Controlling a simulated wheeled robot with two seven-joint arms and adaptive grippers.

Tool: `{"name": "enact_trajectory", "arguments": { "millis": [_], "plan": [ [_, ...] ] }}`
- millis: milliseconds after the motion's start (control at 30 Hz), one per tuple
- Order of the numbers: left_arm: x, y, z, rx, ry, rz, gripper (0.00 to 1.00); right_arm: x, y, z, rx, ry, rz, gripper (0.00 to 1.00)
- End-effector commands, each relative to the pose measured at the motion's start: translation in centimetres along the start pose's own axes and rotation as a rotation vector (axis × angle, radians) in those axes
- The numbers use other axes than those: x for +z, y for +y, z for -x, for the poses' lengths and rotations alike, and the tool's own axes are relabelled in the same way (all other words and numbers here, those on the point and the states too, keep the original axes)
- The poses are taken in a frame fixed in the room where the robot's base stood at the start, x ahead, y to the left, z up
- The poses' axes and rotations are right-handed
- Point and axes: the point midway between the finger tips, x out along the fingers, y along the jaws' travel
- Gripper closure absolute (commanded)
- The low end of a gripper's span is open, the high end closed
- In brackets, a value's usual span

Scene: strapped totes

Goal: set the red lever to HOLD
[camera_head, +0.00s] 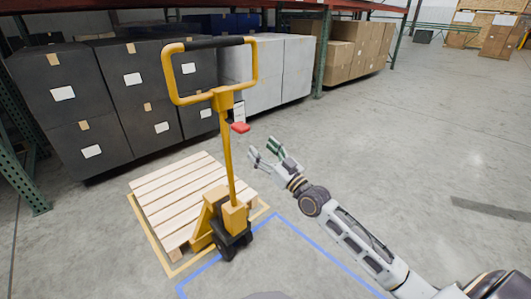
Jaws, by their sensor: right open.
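A yellow pallet jack (228,150) stands upright with its looped handle (210,72) at the top. The small red lever (240,127) sticks out to the right of the shaft, below the loop. A small white label plate (239,111) sits just above it; I cannot read its markings or tell the lever's setting. My right gripper (264,150) is open and empty, to the lower right of the red lever and apart from it. My left gripper is not in view.
A wooden pallet (175,197) lies behind the jack inside a yellow floor outline. A blue floor line (322,253) runs in front. Black boxes (68,105), grey boxes (262,72) and cardboard boxes (352,50) fill the racks behind. The floor to the right is clear.

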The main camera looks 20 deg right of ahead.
Motion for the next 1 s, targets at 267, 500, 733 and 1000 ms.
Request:
{"name": "enact_trajectory", "arguments": {
  "millis": [267,500,733,1000],
  "plan": [
    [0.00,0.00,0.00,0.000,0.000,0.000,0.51,-0.08,-0.01,0.89,-0.001,0.001,0.002,0.36],
    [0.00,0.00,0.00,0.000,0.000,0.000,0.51,-0.07,-0.01,0.93,-0.001,0.001,0.002,0.36],
    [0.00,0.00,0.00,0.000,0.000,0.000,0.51,-0.06,-0.02,0.92,-0.001,0.001,0.002,0.36],
    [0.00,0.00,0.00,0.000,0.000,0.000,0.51,0.68,-0.19,0.93,-0.008,-0.033,-0.024,0.36]
  ]
}}
